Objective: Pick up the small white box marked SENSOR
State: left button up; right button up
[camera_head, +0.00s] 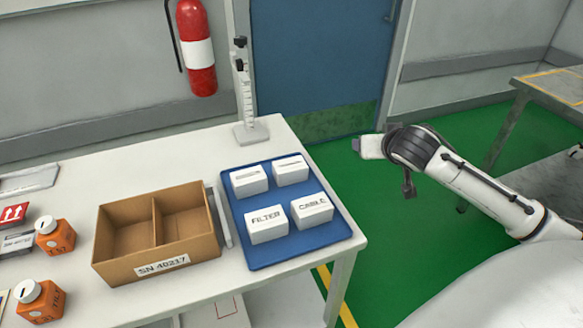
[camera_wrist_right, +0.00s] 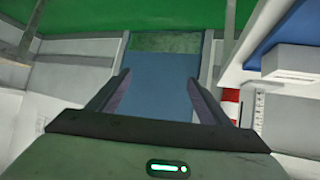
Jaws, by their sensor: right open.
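Several small white boxes stand on a blue tray (camera_head: 241,228) at the table's right end. The front two read FILTER (camera_head: 266,224) and CABLE (camera_head: 311,211). A back left box (camera_head: 249,181) and a back right box (camera_head: 290,170) have markings too small to read, so I cannot tell which is SENSOR. My right gripper (camera_head: 362,147) is off the table, to the right of the tray and above the green floor. In the right wrist view it (camera_wrist_right: 157,82) is open and empty; a white box (camera_wrist_right: 294,62) shows at the right edge. My left gripper is out of view.
Orange bottles (camera_head: 55,237) are at far left. A thin upright stand (camera_head: 250,132) rises behind the tray. A fire extinguisher (camera_head: 196,50) hangs on the wall beside a blue door (camera_head: 320,55).

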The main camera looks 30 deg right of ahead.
jog(key=w+a+f+n+t+y+p, duration=0.1)
jog(key=w+a+f+n+t, duration=0.1)
jog(key=a, duration=0.9)
jog(key=n+t+y+p, duration=0.1)
jog(key=t+y, duration=0.1)
send_near(293, 170)
jog(key=shift+w+d+f, duration=0.45)
jog(key=shift+w+d, duration=0.2)
jog(key=shift+w, duration=0.2)
jog(key=x, duration=0.4)
jog(key=shift+w+a, duration=0.2)
jog(key=shift+a, duration=0.1)
jog(key=shift+x, duration=2.9)
jog(key=shift+a, duration=0.1)
jog(key=c, duration=0.9)
